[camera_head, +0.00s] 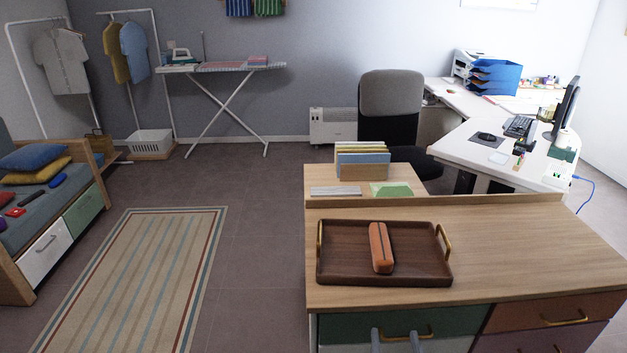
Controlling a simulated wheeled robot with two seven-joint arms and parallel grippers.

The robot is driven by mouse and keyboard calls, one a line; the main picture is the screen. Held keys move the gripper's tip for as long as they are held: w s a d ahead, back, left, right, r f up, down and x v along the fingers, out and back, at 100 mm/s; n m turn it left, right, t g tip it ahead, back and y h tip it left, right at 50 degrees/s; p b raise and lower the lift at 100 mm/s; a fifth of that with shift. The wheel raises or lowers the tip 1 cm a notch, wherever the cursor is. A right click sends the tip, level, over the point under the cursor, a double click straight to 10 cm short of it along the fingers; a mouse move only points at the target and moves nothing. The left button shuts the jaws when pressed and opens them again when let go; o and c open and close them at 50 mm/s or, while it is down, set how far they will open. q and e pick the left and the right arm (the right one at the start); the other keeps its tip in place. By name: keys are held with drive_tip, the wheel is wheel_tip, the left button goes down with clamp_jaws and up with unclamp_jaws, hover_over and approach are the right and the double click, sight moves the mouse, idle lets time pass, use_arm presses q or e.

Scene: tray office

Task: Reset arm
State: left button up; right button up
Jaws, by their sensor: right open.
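My right gripper (396,341) shows at the bottom edge, in front of the green drawer of the wooden cabinet. Only its two grey fingertips are visible, apart with nothing between them. The rest of the right arm is out of the picture. My left gripper is not in view. A dark brown wooden tray (340,268) with brass handles lies on the cabinet top (520,250), beyond the right gripper. An orange case (381,248) lies in the tray, near its middle.
The cabinet has a green drawer (345,328) and a brown drawer (550,313) with brass handles. A file holder (365,172) stands behind a raised back edge. An office chair (391,95) and white desk (470,150) stand beyond. The cabinet top is clear right of the tray.

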drive_tip(key=s+a+f+m+g+y, duration=0.1)
drive_tip(key=s+f+m+g, duration=0.25)
drive_tip(key=f+m, duration=0.6)
drive_tip(key=s+a+f+m+g+y, duration=0.15)
drive_tip(key=s+f+m, duration=0.3)
drive_tip(key=f, duration=1.05)
drive_tip(key=s+d+f+m+g, duration=0.2)
drive_tip(key=s+f+m+g, duration=0.4)
drive_tip(key=s+f+m, duration=1.1)
wheel_tip(320, 180, down, 3)
drive_tip(key=shift+s+r+m, duration=0.1)
drive_tip(key=shift+s+m, duration=0.1)
drive_tip(key=shift+m, duration=0.3)
